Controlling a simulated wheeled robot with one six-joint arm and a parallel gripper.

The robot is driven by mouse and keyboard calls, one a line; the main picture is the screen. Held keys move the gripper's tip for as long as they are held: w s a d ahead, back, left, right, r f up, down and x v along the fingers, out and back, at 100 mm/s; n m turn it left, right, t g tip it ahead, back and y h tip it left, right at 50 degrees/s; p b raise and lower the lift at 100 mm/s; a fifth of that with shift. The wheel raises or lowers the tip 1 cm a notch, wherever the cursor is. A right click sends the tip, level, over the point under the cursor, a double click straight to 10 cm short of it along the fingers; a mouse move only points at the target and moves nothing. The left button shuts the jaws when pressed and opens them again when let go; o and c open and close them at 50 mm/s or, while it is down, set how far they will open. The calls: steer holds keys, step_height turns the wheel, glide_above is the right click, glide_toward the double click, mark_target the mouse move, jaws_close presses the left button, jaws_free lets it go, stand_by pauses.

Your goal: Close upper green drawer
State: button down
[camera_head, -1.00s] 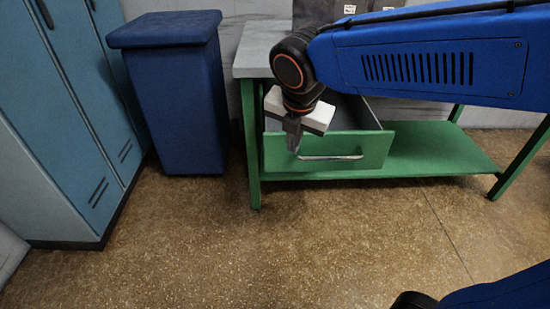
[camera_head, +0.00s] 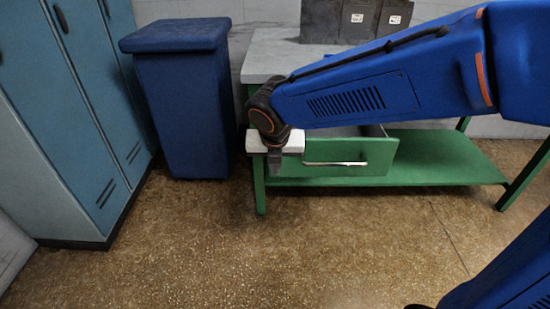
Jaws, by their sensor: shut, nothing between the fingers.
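The upper green drawer (camera_head: 370,158) is in the green workbench, just right of the picture's middle. It stands pulled out, with a silver bar handle (camera_head: 336,164) on its front. My gripper (camera_head: 274,168) points down at the left end of the drawer front. Its fingers are shut and hold nothing. I cannot tell whether the fingertips touch the drawer. My arm crosses above the drawer and hides most of its inside and upper left part.
The workbench has a grey top (camera_head: 270,60) and a low green shelf (camera_head: 445,165). Dark grey boxes (camera_head: 360,18) stand on top. A blue bin (camera_head: 183,100) and blue lockers (camera_head: 100,110) stand left. The brown floor (camera_head: 250,255) in front is clear.

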steer(key=w, duration=0.4)
steer(key=shift+w+f, duration=0.2)
steer(key=shift+f, duration=0.15)
steer(key=shift+w, duration=0.1)
